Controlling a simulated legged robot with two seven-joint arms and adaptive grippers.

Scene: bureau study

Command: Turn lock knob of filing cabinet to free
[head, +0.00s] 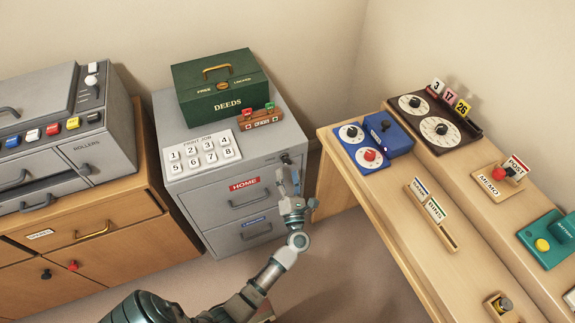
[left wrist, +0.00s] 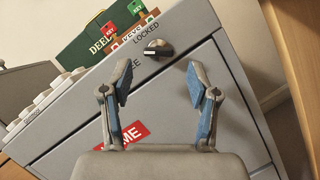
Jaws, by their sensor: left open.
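The grey filing cabinet (head: 190,192) stands in the middle of the head view, with a red HOME label (head: 244,184) on its upper drawer. Its dark lock knob (head: 286,158) is at the upper right of the front; the left wrist view shows the knob (left wrist: 158,49) below the word LOCKED, its light grip roughly sideways. The word FREE beside it is mostly hidden by a finger. My left gripper (head: 288,182) is in front of the cabinet just below the knob. In the left wrist view its blue-padded fingers (left wrist: 160,85) are open and empty, with the knob beyond and between them, apart from both.
A green DEEDS box (head: 222,90), a numbered PRINT JOB panel (head: 200,155) and a small key rack (head: 260,118) sit on the cabinet. A wooden desk (head: 400,235) stands close on the right. A printer on a wooden cabinet (head: 100,245) stands left.

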